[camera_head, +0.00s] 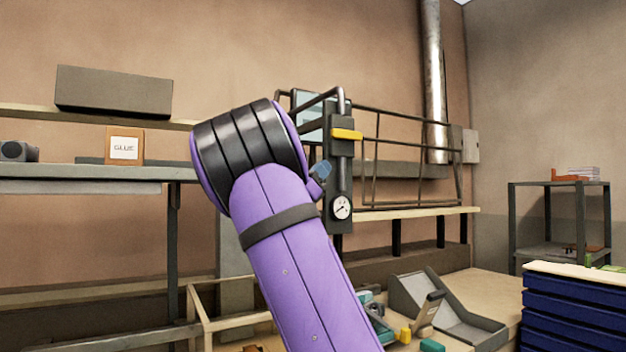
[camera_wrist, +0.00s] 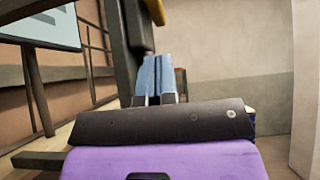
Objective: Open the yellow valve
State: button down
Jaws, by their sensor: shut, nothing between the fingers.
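The yellow valve handle (camera_head: 346,134) lies horizontal across a dark upright panel (camera_head: 341,180) with a grey pipe at its top. A yellow part of it shows at the top of the wrist view (camera_wrist: 155,11), beside the dark panel (camera_wrist: 136,25). My gripper (camera_head: 321,169) is below and left of the handle in the head view, next to the panel. In the wrist view its blue fingers (camera_wrist: 157,73) are together with nothing between them. They look apart from the handle; whether they touch the panel I cannot tell. My purple arm hides part of the scene.
A round gauge (camera_head: 341,208) sits low on the panel. A wire frame (camera_head: 410,160) stands behind, right of it. Shelves with a glue box (camera_head: 124,146) are at left. Blue drawers (camera_head: 575,310) and a grey tray (camera_head: 445,305) are at lower right.

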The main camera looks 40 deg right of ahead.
aim_at(337, 138)
jog(key=x, duration=0.3)
jog(key=shift+d+r, duration=0.1)
jog(key=shift+d, duration=0.05)
notch_tip(337, 138, up, 2)
jog(key=shift+r, duration=1.05)
